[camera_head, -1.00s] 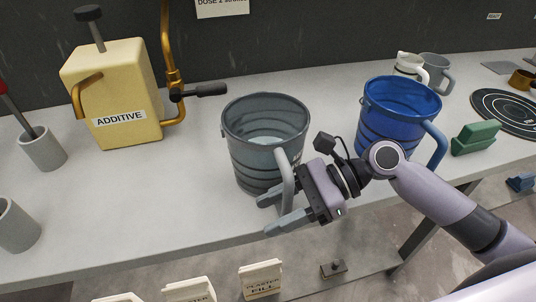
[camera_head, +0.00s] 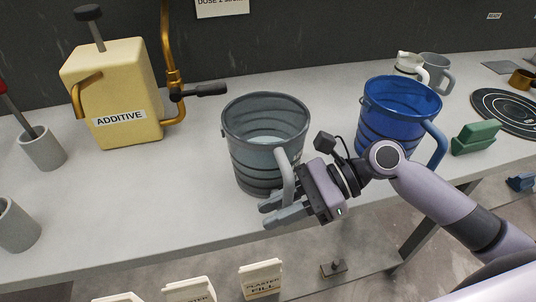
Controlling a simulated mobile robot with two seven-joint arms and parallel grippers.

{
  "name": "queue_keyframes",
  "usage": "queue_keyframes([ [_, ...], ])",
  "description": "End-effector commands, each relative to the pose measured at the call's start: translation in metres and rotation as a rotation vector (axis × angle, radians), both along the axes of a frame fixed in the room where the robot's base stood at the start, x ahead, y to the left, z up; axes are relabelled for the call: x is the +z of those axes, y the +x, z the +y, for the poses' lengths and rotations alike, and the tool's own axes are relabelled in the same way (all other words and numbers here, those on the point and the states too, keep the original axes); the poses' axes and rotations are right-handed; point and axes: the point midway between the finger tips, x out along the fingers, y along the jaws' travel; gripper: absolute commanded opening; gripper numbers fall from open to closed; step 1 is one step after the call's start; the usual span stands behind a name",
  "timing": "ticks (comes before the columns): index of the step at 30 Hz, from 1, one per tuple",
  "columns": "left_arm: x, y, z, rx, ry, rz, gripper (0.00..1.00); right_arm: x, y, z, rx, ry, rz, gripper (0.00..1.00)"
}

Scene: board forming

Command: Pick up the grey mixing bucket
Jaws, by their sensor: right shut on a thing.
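The grey mixing bucket (camera_head: 262,150) stands upright on the table near its front edge, with some pale liquid-looking content inside. Its grey handle (camera_head: 286,172) faces me on the front right side. My right gripper (camera_head: 278,210) is at the lower part of the handle, its fingers shut on it. My own fingers partly hide the grip. My left gripper is not in the view.
Table (camera_head: 140,200) is clear left of the grey bucket.

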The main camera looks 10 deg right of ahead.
Motion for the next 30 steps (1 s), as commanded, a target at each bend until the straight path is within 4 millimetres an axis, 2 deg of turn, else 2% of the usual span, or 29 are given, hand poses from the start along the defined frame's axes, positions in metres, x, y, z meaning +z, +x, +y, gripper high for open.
queue_keyframes([
  [30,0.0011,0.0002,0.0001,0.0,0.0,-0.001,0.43,0.0058,0.001,0.0004,0.0,0.004,-0.01,0.0],
])
